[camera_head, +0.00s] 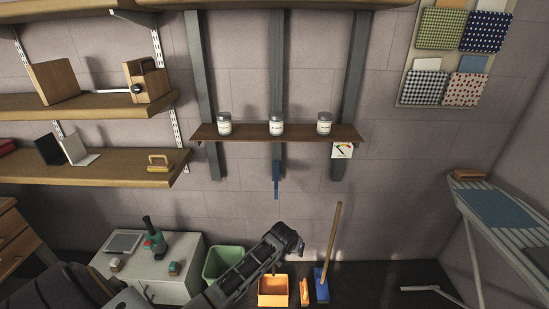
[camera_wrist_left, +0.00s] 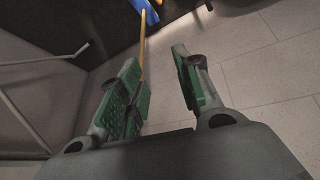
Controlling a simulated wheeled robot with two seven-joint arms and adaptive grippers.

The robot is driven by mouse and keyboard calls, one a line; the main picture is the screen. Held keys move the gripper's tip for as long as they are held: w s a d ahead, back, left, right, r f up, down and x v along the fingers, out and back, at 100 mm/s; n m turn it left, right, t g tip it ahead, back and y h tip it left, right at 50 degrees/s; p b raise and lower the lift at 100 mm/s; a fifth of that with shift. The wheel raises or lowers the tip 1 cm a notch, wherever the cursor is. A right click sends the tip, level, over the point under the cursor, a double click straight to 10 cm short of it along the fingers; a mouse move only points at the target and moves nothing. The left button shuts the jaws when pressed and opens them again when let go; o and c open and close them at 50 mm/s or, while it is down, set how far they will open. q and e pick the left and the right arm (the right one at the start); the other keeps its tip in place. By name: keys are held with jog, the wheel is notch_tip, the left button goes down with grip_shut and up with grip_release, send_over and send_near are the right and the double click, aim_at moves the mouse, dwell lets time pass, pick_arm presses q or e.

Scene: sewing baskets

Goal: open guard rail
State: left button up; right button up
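A thin pale rail (camera_head: 108,91) with a round black end (camera_head: 136,88) runs between two wooden blocks on the middle left shelf; I cannot tell for sure that it is the guard rail. My left gripper (camera_head: 297,243) is low at the centre in the head view, well to the right of and below that rail. In the left wrist view its two green-padded fingers (camera_wrist_left: 166,95) stand apart with nothing held between them. The rail does not show in the wrist view. My right gripper is not in view.
A narrow shelf (camera_head: 245,132) holds three jars, with a blue strip (camera_head: 276,182) hanging below. A broom (camera_head: 333,240), an orange bin (camera_head: 273,291) and a green bin (camera_head: 222,263) stand below near the wall. An ironing board (camera_head: 500,215) is at the right.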

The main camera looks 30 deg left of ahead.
pick_arm(q)
jog(key=w+a+r+n+t, duration=0.15)
jog(key=w+r, duration=0.35)
jog(key=r, duration=1.1)
jog(key=w+a+r+n+t, duration=0.1)
jog(key=w+r+n+t, duration=0.2)
jog(key=r, duration=1.4)
jog(key=w+a+r+n+t, duration=0.1)
jog(key=w+a+r+n, duration=0.35)
jog(key=r, duration=1.15)
jog(key=s+r+n+t+y, duration=0.1)
jog(key=s+r+n, duration=0.15)
jog(key=r, duration=1.05)
jog(key=s+r+n+t, duration=0.1)
jog(key=s+r, duration=0.2)
jog(key=r, duration=1)
jog(key=s+a+r+n+t, duration=0.1)
jog(key=s+a+r+n, duration=0.1)
jog(key=s+r, duration=0.5)
jog(key=s+a+r+n+t+y, duration=0.1)
jog(key=s+a+r+n, duration=0.1)
jog(key=s+r, duration=0.5)
notch_tip(320, 180, up, 6)
jog(key=shift+s+f+n+p, duration=0.1)
jog(key=shift+s+n+p, duration=0.35)
jog(key=shift+n, duration=0.1)
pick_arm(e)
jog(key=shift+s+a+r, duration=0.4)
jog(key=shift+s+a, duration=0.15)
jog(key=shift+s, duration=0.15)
